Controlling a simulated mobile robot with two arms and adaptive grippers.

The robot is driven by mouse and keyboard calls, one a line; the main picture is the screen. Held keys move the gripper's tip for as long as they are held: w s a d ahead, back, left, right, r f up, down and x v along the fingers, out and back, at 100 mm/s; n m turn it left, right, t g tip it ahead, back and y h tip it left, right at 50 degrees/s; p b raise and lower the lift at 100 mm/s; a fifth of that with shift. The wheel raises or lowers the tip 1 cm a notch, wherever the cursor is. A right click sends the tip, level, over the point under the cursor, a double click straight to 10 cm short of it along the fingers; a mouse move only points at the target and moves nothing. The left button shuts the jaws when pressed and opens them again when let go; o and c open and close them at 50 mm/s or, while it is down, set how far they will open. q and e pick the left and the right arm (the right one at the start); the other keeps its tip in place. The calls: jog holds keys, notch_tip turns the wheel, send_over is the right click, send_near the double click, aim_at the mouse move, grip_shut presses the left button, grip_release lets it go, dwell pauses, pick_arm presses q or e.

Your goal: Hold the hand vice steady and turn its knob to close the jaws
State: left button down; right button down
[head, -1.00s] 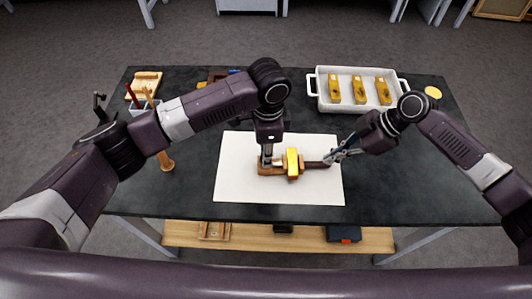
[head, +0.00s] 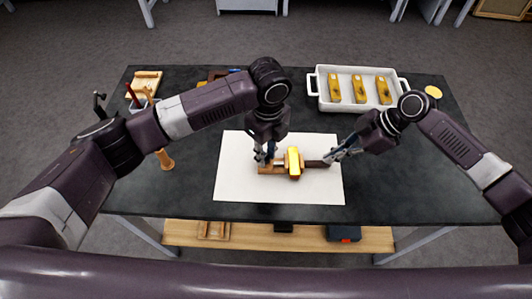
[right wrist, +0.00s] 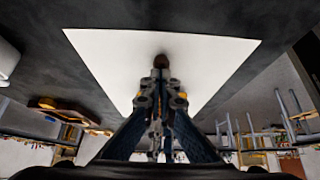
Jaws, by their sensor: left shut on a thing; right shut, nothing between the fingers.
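The hand vice (head: 268,170) lies on a white sheet (head: 235,185), with a brown wooden part at its left end. A gold block (head: 293,162) stands across its middle. A dark brown knob (head: 314,164) points right; its end also shows in the right wrist view (right wrist: 161,61). My left gripper (head: 264,160) is over the wooden left part and shut on the vice; its fingers hide part of it. My right gripper (head: 328,159) is shut and empty at the knob's right end. Whether it touches the knob I cannot tell.
A white tray (head: 316,88) with three yellowish pieces stands at the back right. A yellow disc (head: 433,92) lies right of it. A wooden peg-like item (head: 165,160) and a tool holder are at the left. The dark table (head: 400,185) is clear at front right.

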pick_arm(q)
jog(key=shift+a+m, duration=0.1)
jog(key=shift+m, duration=0.5)
pick_arm(e)
jog(key=shift+d+f, duration=0.15)
jog(key=shift+f, duration=0.1)
pick_arm(q)
jog(key=shift+m, duration=0.3)
pick_arm(e)
jog(key=shift+s, duration=0.1)
pick_arm(q)
jog(key=c, duration=1.7)
grip_release()
notch_tip(320, 180, up, 12)
jog(key=shift+r, duration=0.1)
